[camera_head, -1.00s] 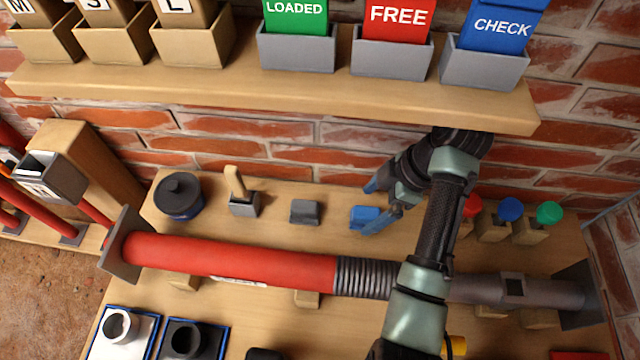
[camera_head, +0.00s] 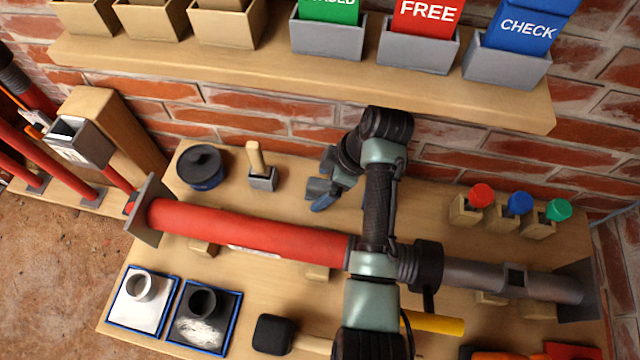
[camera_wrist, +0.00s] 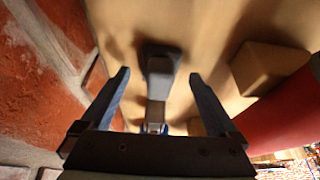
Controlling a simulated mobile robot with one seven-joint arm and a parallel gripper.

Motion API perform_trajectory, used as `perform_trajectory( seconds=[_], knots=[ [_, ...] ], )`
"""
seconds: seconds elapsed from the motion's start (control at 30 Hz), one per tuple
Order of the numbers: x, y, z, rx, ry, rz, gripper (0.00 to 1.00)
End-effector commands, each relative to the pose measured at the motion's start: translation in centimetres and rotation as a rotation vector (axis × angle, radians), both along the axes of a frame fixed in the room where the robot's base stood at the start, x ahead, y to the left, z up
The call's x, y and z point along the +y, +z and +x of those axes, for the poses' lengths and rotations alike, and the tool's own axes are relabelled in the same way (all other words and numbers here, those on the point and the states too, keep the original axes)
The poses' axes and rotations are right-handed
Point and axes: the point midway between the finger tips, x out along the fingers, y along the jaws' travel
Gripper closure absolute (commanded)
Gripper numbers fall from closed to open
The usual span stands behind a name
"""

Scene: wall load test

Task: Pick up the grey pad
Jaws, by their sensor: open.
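The grey pad (camera_head: 316,188) lies on the bench behind the red tube, to the right of the small grey block with a wooden handle (camera_head: 263,180). My gripper (camera_head: 322,182) is at the pad from above and partly covers it in the head view. In the wrist view my two fingers (camera_wrist: 158,74) are spread apart. A blurred grey shape, seemingly the pad (camera_wrist: 159,64), shows between and beyond the fingertips. I cannot tell how high the fingertips are above it, and nothing appears gripped.
The long red tube (camera_head: 250,232) runs across the bench in front of the pad. A dark lidded jar (camera_head: 203,167) stands at the left. A shelf (camera_head: 300,75) with holders overhangs at the back against the brick wall. Red, blue and green knobs (camera_head: 519,204) stand at the right.

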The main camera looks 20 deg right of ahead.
Motion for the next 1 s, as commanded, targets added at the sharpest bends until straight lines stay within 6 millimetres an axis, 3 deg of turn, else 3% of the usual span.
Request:
perform_trajectory(
  seconds=[0.23, 0.73, 1.0],
  knots=[
    [0.03, -0.16, 0.02, 0.0, 0.0, 0.0, 0.07],
    [0.01, -0.12, 0.02, -0.001, 0.0, -0.001, 0.96],
    [0.0, 0.02, 0.03, -0.001, 0.0, -0.001, 0.96]
  ],
)
